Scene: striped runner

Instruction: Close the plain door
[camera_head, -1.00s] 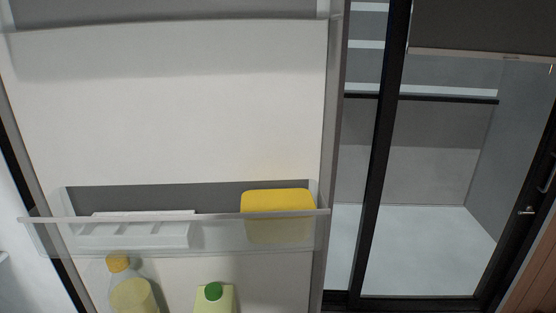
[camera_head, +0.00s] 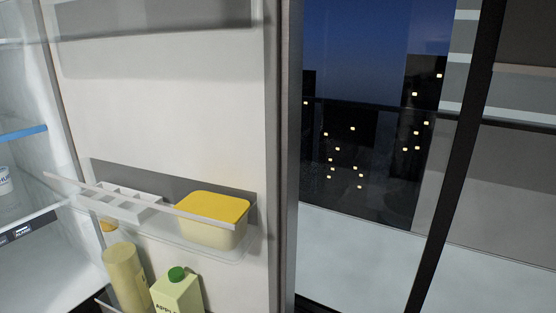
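The plain door (camera_head: 165,115) is a fridge door standing open, its white inner face towards me. Its free edge (camera_head: 283,150) is at the middle of the picture. The fridge interior (camera_head: 30,110) shows at the left. A clear door shelf (camera_head: 225,250) holds a yellow-lidded box (camera_head: 213,218) and a white tray (camera_head: 120,203). Below it stand a yellowish bottle (camera_head: 125,278) and a carton with a green cap (camera_head: 177,292). Neither gripper is in view.
Right of the door is a dark-framed window (camera_head: 455,160) with a night city view and a pale floor (camera_head: 370,250) outside. A fridge shelf with a blue edge (camera_head: 22,133) and a small white tub (camera_head: 4,181) are at far left.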

